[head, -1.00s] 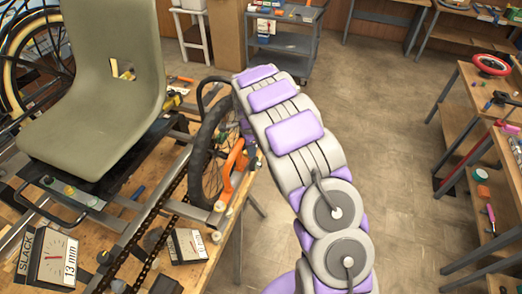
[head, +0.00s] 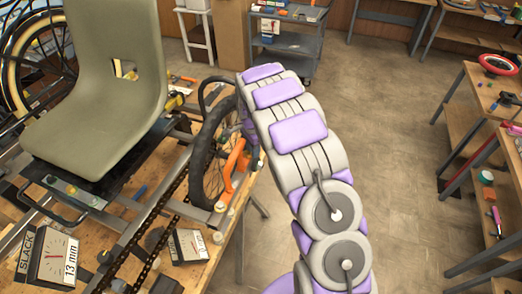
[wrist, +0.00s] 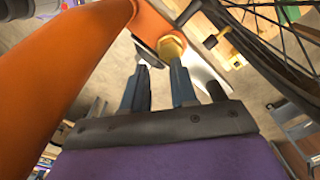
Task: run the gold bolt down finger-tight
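The left fingertip is off to the bolt's left. In the head view the orange part (head: 236,160) is beside the wheel, while my arm largely hides the gripper and I cannot make out the bolt.
A spoked wheel (head: 206,158) stands close to my gripper, and its spokes (wrist: 265,40) fill the wrist view's upper right. The trike's seat (head: 100,95) and frame stand on the wooden bench. Dial boxes (head: 187,246) sit in front.

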